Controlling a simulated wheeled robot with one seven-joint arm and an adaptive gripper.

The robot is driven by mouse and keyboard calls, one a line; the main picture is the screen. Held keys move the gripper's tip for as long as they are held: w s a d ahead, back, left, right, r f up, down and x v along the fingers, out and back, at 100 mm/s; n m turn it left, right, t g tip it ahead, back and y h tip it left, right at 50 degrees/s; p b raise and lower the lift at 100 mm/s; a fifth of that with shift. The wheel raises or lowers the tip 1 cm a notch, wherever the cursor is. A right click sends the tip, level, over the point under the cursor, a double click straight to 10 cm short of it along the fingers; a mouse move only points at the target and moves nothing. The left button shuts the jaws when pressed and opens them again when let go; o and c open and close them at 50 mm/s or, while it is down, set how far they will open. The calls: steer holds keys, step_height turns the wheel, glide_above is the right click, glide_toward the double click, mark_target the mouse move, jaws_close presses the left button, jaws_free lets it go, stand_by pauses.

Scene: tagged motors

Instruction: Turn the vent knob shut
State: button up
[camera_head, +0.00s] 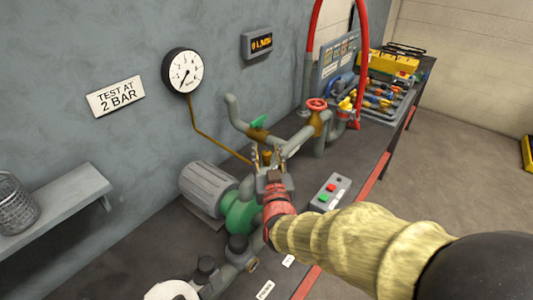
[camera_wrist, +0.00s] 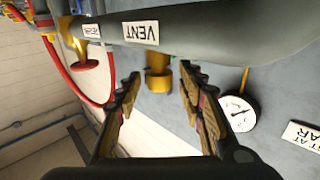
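The vent knob (camera_wrist: 158,78) is a small brass-yellow knob on the grey pipe, beside a white label reading VENT (camera_wrist: 141,32). My gripper (camera_wrist: 160,88) is open, with one finger on each side of the knob in the wrist view. A gap shows between the knob and each finger, and I see no contact. In the head view my gripper (camera_head: 268,160) points toward the pipework at the bench middle, and the knob is largely hidden between its fingers.
A green-handled valve (camera_head: 259,122) and a red handwheel (camera_head: 317,104) are close to my gripper. A round gauge (camera_head: 186,72) and a TEST AT 2 BAR sign (camera_head: 116,96) are on the wall. A button box (camera_head: 330,191) and a grey motor (camera_head: 207,187) stand on the bench.

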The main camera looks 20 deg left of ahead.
steer(key=shift+c, duration=1.3)
steer(key=c, duration=0.7)
jaws_close()
